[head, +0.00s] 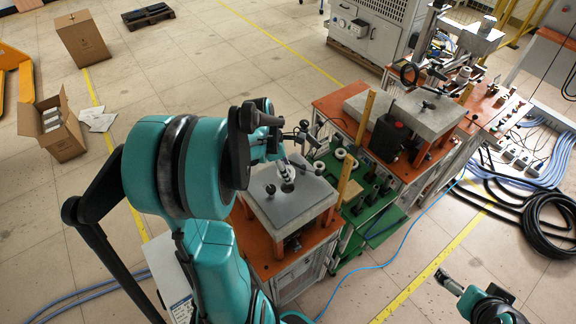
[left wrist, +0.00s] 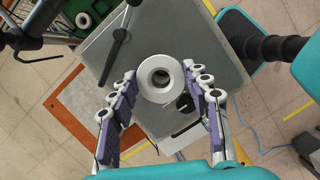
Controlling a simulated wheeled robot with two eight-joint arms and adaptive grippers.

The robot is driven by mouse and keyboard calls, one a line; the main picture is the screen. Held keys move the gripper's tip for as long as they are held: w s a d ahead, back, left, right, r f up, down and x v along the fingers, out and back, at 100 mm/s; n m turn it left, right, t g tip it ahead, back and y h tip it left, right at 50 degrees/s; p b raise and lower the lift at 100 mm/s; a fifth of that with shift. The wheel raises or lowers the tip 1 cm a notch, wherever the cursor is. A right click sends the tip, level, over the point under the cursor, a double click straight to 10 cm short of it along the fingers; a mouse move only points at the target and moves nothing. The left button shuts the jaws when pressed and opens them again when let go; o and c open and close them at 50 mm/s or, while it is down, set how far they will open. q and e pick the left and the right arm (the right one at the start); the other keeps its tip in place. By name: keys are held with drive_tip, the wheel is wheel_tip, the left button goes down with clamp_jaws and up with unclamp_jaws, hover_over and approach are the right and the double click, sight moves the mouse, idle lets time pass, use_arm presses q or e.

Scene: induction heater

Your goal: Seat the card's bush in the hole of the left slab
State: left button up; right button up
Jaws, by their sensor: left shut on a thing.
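My left gripper (head: 286,172) is over the left slab (head: 304,206), a grey plate on an orange-topped bench. In the left wrist view the gripper (left wrist: 160,76) has its purple-padded fingers shut on a pale ring-shaped bush (left wrist: 160,79), held by the fingertips. The bush also shows small in the head view (head: 287,187). It is above the slab (left wrist: 215,55); whether it touches cannot be told. A dark patch lies beside the bush; I cannot tell if it is the hole or a shadow. No card can be made out. My right gripper (head: 446,282) is far off at lower right, its fingers unclear.
A green rack (head: 365,197) with pale rings (head: 341,154) stands right of the slab. A second slab (head: 425,115) with a black box (head: 388,138) stands beyond. Cables lie on the right floor.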

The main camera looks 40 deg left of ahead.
use_arm(q)
wheel_tip(320, 180, down, 5)
drive_tip(key=b, duration=0.3)
drive_tip(key=shift+w+f+b, duration=0.1)
drive_tip(key=shift+f+b, duration=0.05)
drive_tip(key=shift+b, duration=0.15)
drive_tip(key=shift+f+b, duration=0.3)
drive_tip(key=shift+b, duration=0.05)
drive_tip(key=shift+w+d, duration=0.1)
drive_tip(key=shift+w, duration=0.05)
drive_tip(key=shift+f, duration=0.15)
idle(0.5)
drive_tip(key=shift+f+b, duration=0.55)
drive_tip(key=shift+b, duration=0.25)
